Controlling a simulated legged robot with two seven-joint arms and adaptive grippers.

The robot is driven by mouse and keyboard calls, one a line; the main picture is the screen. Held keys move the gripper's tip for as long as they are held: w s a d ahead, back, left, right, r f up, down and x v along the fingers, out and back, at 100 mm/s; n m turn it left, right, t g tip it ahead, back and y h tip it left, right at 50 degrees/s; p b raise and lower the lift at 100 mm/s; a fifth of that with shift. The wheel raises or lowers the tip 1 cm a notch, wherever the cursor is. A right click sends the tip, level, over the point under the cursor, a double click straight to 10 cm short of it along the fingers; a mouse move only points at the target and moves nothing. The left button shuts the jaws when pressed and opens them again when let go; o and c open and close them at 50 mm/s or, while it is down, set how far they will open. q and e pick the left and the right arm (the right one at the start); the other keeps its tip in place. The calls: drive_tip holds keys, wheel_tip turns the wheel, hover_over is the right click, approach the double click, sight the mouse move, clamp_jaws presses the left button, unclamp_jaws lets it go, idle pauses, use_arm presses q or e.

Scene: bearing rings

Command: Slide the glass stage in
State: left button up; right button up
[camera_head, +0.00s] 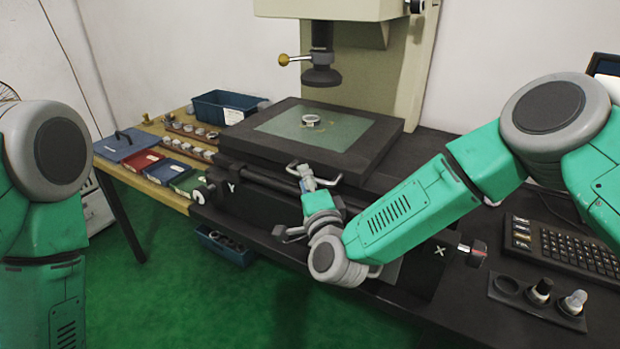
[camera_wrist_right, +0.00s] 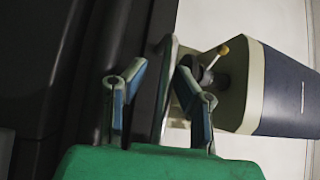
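The glass stage (camera_head: 345,131) is a pale green pane set in a thick dark frame (camera_head: 258,149) under the microscope-like column. A small metal ring (camera_head: 311,120) lies on the glass. My right gripper (camera_head: 314,175) is at the front edge of the dark frame, with its two fingers spread. In the right wrist view my right gripper (camera_wrist_right: 160,82) also shows its blue-padded fingers apart.
The optical head (camera_head: 322,75) hangs above the glass, with a brass-tipped lever. A blue bin (camera_head: 228,107) and trays of rings (camera_head: 190,130) stand on the wooden table at left. A keyboard (camera_head: 565,248) and a holder with knobs (camera_head: 538,297) lie at right.

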drive_tip(key=shift+a+r, duration=0.1)
drive_tip(key=shift+a, duration=0.05)
drive_tip(key=v, duration=1.2)
drive_tip(key=shift+w, duration=0.1)
